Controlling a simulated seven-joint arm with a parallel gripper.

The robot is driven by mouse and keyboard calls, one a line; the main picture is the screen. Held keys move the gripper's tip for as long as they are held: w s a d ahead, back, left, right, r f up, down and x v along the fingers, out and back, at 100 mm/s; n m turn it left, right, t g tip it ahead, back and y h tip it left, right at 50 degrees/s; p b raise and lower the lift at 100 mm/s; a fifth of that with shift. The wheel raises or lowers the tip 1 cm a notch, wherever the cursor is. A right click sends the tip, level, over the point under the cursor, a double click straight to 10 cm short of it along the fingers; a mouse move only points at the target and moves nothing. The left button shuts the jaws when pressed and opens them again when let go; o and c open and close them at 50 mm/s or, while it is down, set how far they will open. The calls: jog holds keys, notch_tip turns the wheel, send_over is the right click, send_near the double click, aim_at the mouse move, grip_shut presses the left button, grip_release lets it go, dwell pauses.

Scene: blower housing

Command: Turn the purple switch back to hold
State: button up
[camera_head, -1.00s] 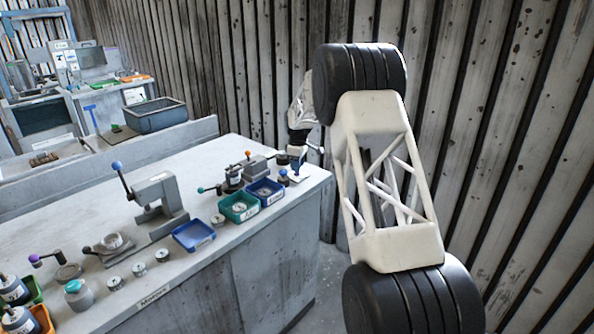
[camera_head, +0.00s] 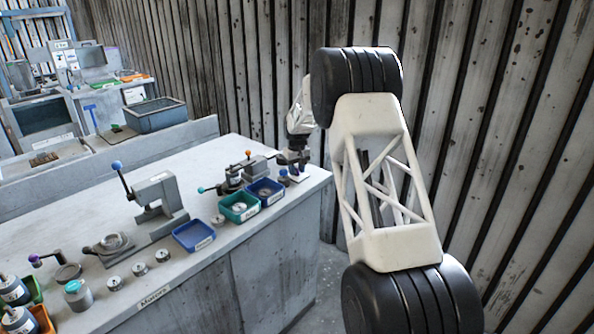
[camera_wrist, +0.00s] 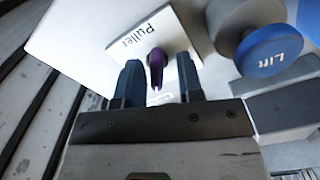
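The purple switch (camera_wrist: 156,65) shows in the wrist view, a small rounded lever on a white plate marked "Puller" (camera_wrist: 146,35). My gripper (camera_wrist: 158,74) is open, with one dark blue finger on either side of the switch. Gaps show between the switch and both fingers, so I cannot see contact. In the head view my gripper (camera_head: 296,165) is low over the far right corner of the bench. The switch itself cannot be made out there, behind my gripper.
A blue knob marked "Lift" (camera_wrist: 270,50) stands close to the right of my gripper. In the head view, a blue tray (camera_head: 265,188) and a green tray (camera_head: 240,204) lie left of it on the bench (camera_head: 215,262). The slatted wall (camera_head: 500,130) is behind.

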jog(key=shift+d+r+m, duration=0.1)
jog(key=shift+r+m, duration=0.15)
jog(key=shift+m, duration=0.95)
jog(key=shift+w+f, duration=0.1)
jog(key=shift+f, duration=0.45)
grip_shut()
